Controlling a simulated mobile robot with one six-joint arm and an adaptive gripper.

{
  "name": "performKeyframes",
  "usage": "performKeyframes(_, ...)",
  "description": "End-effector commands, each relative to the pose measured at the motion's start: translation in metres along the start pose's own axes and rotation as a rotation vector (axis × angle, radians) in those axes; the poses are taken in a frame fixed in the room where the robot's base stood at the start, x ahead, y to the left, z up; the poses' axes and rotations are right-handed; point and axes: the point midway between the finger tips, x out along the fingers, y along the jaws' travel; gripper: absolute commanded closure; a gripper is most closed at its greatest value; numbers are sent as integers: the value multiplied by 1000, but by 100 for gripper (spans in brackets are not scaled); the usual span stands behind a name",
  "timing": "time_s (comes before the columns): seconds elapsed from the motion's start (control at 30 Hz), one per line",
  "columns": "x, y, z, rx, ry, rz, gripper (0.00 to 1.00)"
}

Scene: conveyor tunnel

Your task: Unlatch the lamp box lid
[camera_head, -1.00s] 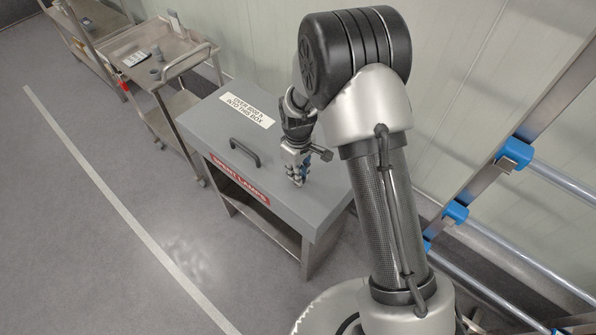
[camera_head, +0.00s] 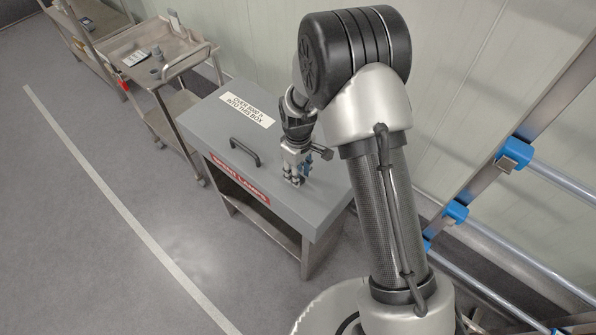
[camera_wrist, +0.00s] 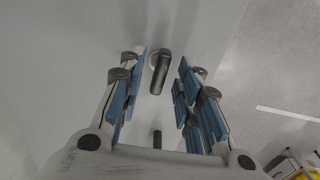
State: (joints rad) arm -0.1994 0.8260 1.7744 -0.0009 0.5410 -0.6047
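The grey lamp box (camera_head: 215,123) stands with its lid shut, a black bar handle (camera_head: 245,152) on top and a red label on its front edge. In the wrist view a small dark latch knob (camera_wrist: 160,72) with a pale round base sits on the grey lid. My gripper (camera_head: 297,180) points down over the right part of the lid. In the wrist view its blue-padded fingers (camera_wrist: 157,92) are apart, one set on each side of the latch, with space between pads and latch. In the head view my gripper hides the latch.
A metal trolley (camera_head: 150,72) with small items stands left of the box, another farther back. Blue-jointed rails (camera_head: 455,212) run along the right. The wall is close behind the box. The floor in front is clear.

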Motion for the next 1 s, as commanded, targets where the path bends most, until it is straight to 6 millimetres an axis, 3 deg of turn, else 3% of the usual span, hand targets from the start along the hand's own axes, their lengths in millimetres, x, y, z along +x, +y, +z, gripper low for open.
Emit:
performKeyframes(0.33,-8,0,0,1,2,1,68)
performKeyframes(0.8,-99,0,0,0,2,2,68)
performKeyframes(1.0,-118,0,0,0,1,1,68)
